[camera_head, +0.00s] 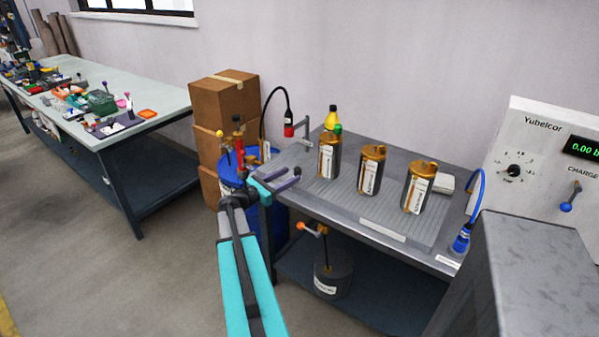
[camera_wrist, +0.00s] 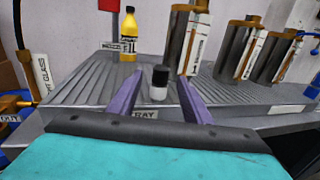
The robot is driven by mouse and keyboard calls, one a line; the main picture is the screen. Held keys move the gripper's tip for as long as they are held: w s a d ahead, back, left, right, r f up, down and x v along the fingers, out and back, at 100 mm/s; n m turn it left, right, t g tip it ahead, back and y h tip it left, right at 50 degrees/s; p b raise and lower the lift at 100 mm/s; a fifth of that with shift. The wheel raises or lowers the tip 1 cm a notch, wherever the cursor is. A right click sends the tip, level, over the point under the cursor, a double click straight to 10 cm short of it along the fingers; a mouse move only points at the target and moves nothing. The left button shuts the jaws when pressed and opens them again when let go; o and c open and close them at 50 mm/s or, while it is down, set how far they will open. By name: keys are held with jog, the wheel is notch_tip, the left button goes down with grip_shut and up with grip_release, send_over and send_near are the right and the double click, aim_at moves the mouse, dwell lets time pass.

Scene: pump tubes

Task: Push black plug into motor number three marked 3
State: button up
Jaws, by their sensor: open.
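My gripper (camera_head: 290,178) is open at the left front edge of the grey workbench, its two purple fingers spread. In the wrist view, a small cylinder with a black top and white lower part (camera_wrist: 160,83) shows between the fingertips (camera_wrist: 160,76); nothing grips it. It may be the black plug, but I cannot tell for sure. I cannot make it out in the head view. Three copper-topped motors stand upright on the ribbed tray: a left one (camera_head: 329,158), a middle one (camera_head: 370,171) and a right one (camera_head: 416,188). Their numbers are too small to read.
A yellow bottle (camera_head: 331,117) stands behind the left motor. A black hose with a red end (camera_head: 289,128) hangs by a stand. A blue plug (camera_head: 461,241) is at the right bench edge. Stacked boxes (camera_head: 223,95) and a blue barrel (camera_head: 234,192) stand left of the bench.

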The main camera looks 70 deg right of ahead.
aim_at(295, 172)
jog(key=shift+s, duration=0.1)
jog(key=shift+s+d+r+p, duration=0.1)
jog(key=shift+s+d+p, duration=0.25)
jog(key=shift+d, duration=0.25)
jog(key=shift+p+x, duration=0.45)
jog(key=shift+x, duration=1.4)
jog(key=shift+s+a, duration=0.1)
grip_shut()
jog(key=shift+r, duration=0.15)
